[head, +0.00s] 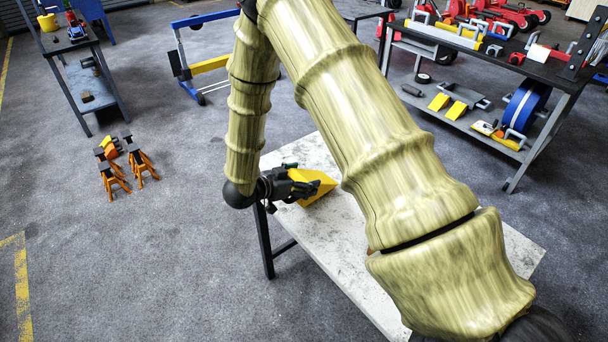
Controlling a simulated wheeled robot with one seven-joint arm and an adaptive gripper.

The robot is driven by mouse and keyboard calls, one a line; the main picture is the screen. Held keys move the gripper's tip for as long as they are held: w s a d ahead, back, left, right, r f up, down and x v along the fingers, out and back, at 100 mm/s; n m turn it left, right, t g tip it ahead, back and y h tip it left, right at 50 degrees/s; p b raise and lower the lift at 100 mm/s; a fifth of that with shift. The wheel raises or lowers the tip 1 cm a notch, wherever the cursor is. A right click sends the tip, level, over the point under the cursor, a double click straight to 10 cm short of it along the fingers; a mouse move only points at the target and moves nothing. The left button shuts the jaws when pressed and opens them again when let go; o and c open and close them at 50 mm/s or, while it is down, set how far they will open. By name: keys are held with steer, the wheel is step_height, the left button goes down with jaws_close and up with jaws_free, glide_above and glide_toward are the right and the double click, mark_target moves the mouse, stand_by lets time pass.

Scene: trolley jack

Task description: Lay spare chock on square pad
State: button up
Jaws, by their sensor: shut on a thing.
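A yellow wedge-shaped chock (318,188) is in my gripper (303,187), which is shut on it. The gripper is at the far left part of the pale worktable (322,228). The chock is over the tabletop; I cannot tell whether it touches it. My arm crosses the middle of the table and covers much of it. I see no square pad; that part of the table may be hidden behind my arm.
Orange axle stands (126,166) are on the floor at left. A dark bench (75,40) stands behind them. A blue frame (205,55) is at the back. A dark shelf unit (530,70) at right holds yellow chocks (447,106) and a blue reel (526,106).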

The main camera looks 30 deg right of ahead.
mark_target(303, 171)
steer(key=shift+w+d+f+p, duration=0.1)
steer(key=shift+w+d+p, duration=0.25)
steer(key=shift+w+d, duration=1.2)
steer(key=shift+w, duration=0.3)
steer(key=shift+f+p, duration=0.6)
steer(key=shift+f, duration=0.35)
steer(key=shift+f+p, duration=0.4)
steer(key=shift+f, duration=0.3)
steer(key=o, duration=1.5)
steer(key=shift+s+a, duration=0.1)
steer(key=shift+o, duration=0.2)
steer(key=shift+f, duration=0.15)
